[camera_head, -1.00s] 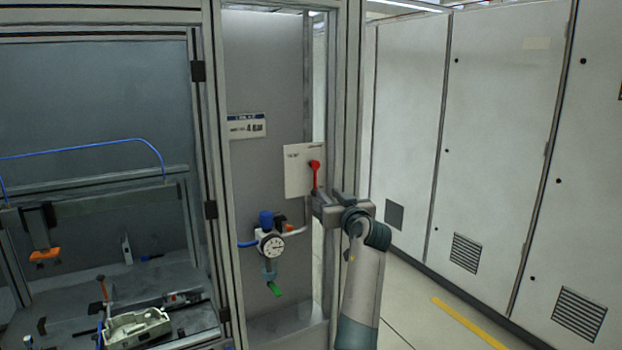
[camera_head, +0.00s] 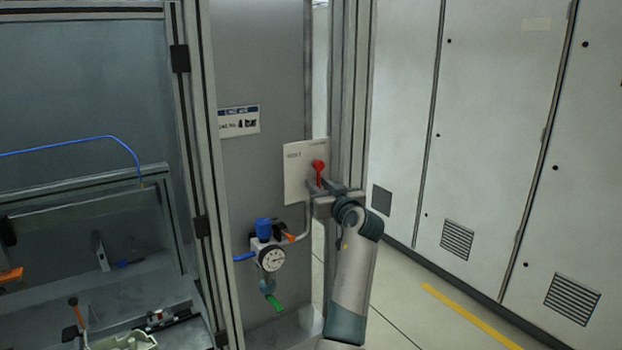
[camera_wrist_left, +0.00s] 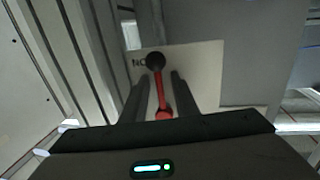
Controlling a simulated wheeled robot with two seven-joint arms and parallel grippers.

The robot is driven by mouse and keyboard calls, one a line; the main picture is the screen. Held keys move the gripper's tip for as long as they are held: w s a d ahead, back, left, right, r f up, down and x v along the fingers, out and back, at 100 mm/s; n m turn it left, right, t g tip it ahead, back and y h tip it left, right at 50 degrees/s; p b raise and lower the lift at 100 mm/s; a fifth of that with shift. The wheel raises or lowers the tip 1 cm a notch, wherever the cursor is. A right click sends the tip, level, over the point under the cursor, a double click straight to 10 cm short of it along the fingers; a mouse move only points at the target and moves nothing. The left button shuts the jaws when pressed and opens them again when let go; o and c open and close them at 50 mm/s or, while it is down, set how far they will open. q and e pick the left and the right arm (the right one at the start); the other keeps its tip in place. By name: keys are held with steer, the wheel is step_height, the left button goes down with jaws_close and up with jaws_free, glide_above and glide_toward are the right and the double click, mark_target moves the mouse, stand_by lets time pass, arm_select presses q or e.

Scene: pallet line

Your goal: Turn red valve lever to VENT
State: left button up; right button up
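The red valve lever (camera_head: 319,172) is on a white plate (camera_head: 296,178) on the grey panel. In the head view it hangs down from its red pivot, and "VENT" seems printed at the plate's upper left. My left gripper (camera_head: 320,190) is at the lever's lower end. In the left wrist view the lever (camera_wrist_left: 161,90) stands between the two fingers of my left gripper (camera_wrist_left: 159,76), its dark ball knob beyond the tips, with a gap visible on each side. The gripper is open around it. Letters like "NO" show beside the knob. My right gripper is not in view.
A pressure gauge (camera_head: 271,259) with a blue-topped regulator (camera_head: 263,231) and a green-ended valve (camera_head: 274,303) is left of and below the plate. A metal frame post (camera_head: 347,100) stands just right of it. Grey cabinets (camera_head: 490,120) line the right, with open floor before them.

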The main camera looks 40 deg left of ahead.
arm_select(q)
steer(key=shift+w+a, duration=0.2)
steer(key=shift+d+r, duration=0.1)
steer(key=shift+s, duration=0.1)
jaws_close()
stand_by(0.6)
steer(key=shift+r, duration=0.1)
stand_by(0.6)
